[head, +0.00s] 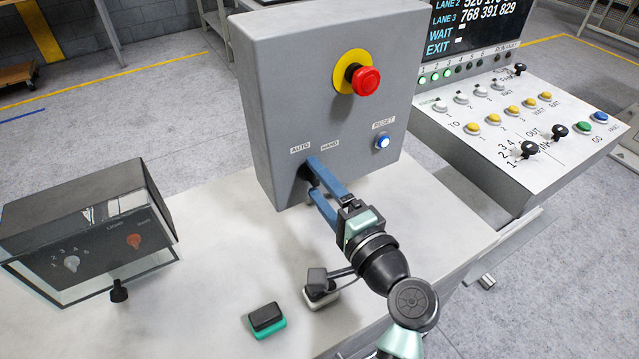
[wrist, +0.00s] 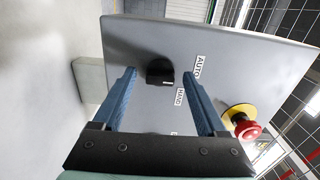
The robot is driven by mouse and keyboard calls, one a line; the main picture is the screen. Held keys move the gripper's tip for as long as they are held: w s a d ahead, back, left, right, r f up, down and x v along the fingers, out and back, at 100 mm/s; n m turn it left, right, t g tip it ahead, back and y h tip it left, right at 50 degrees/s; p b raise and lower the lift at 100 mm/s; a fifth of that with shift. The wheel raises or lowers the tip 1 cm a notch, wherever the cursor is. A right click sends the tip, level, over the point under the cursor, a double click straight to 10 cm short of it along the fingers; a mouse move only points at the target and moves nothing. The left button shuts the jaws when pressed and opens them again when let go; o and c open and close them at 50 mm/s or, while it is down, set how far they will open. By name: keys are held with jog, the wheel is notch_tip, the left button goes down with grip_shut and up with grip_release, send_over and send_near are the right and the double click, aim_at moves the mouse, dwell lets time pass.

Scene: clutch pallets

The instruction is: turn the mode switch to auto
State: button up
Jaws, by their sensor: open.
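The mode switch, a black knob (wrist: 160,72), sits on the front of the grey control box (head: 290,90), beside the AUTO label (wrist: 199,68) and the HAND label (wrist: 179,101). A small white mark shows on the knob, but I cannot tell clearly which label it points to. My gripper (wrist: 160,76) is open, with one blue finger on each side of the knob and a gap on both sides. In the head view my gripper (head: 311,177) reaches the box's lower left front, and its fingers hide most of the knob.
A red emergency stop on a yellow ring (head: 366,80) and a lit blue RESET button (head: 382,142) are on the same box face. A dark box with dials (head: 90,225) stands left. Two small blocks, one green-based (head: 267,320), lie on the table in front. A button console (head: 510,120) is at right.

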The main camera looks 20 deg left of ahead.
jog(key=shift+d, duration=0.1)
jog(key=b+v, duration=0.2)
jog(key=v, duration=1.1)
jog(key=w+d+r+n+t+h+p, duration=0.1)
jog(key=w+r+n+t+h+p, duration=0.2)
jog(key=r, duration=0.7)
jog(key=w+d+r+n+t+h, duration=0.1)
jog(key=w+r+n+t+h, duration=0.2)
jog(key=r, duration=0.7)
jog(key=s+d+r+t+h+p, duration=0.1)
jog(key=s+r+t+h, duration=0.3)
jog(key=r, duration=0.9)
jog(key=s+d+r+n+t+h+p, duration=0.1)
jog(key=s+r+t+h, duration=0.3)
jog(key=r, duration=0.9)
jog(key=shift+s+d+t, duration=0.65)
jog(key=shift+s+t, duration=0.45)
jog(key=shift+t, duration=0.1)
